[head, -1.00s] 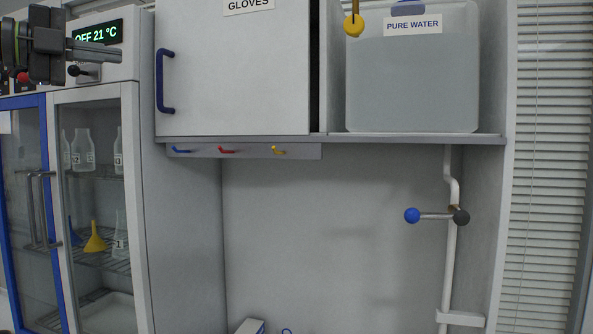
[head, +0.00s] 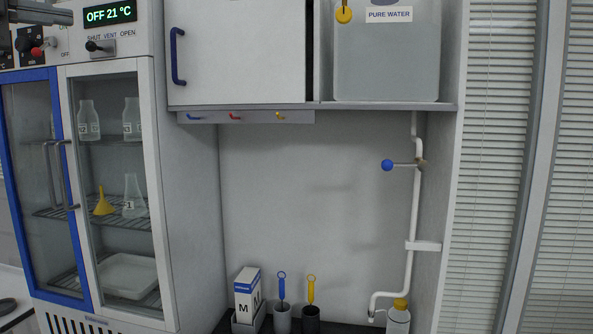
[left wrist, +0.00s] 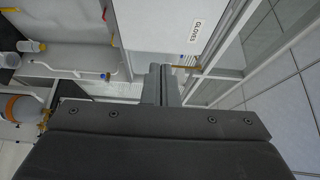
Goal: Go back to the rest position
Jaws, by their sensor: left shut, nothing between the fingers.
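My left gripper (head: 36,12) shows only as a dark piece cut off at the top left corner of the head view, in front of the cabinet's control panel. In the left wrist view its two grey fingers (left wrist: 164,70) are together with nothing between them. My right gripper is in neither view.
A glass-door cabinet (head: 155,190) with flasks and a yellow funnel (head: 103,203) stands left. A wall cupboard (head: 240,55) and pure water tank (head: 388,60) sit above. A blue-knobbed valve (head: 387,165) is on the white pipe. A box (head: 246,292) and a bottle (head: 398,318) stand below.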

